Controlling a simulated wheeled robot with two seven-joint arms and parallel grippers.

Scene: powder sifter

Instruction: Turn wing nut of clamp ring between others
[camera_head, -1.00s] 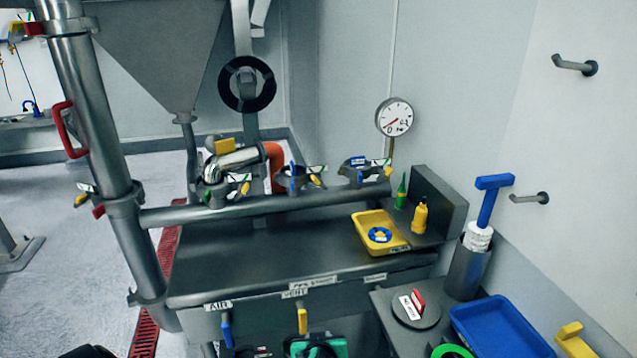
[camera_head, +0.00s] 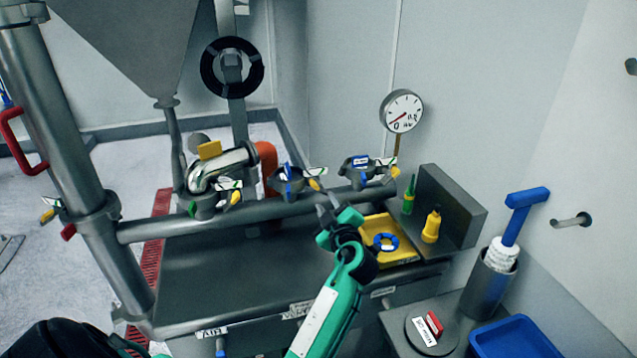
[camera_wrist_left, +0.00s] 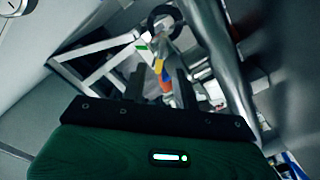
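Three clamp rings stand in a row on the horizontal pipe. The middle clamp ring (camera_head: 288,180) has a yellow wing nut (camera_head: 315,184) on its right side. The left clamp ring (camera_head: 203,199) and the right clamp ring (camera_head: 358,168) have similar yellow nuts. My left gripper (camera_head: 328,203) is just below and right of the middle ring's wing nut. In the left wrist view its dark fingers (camera_wrist_left: 160,88) are apart, with a yellow, blue and orange part (camera_wrist_left: 160,72) showing between and beyond them. Contact cannot be told. My right gripper is not in view.
A yellow tray (camera_head: 407,257) holding a blue ring lies right of my gripper. A green bottle (camera_head: 409,195) and a yellow bottle (camera_head: 431,228) stand behind it. A pressure gauge (camera_head: 401,111) rises at the back. A blue tray (camera_head: 512,338) is at lower right.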

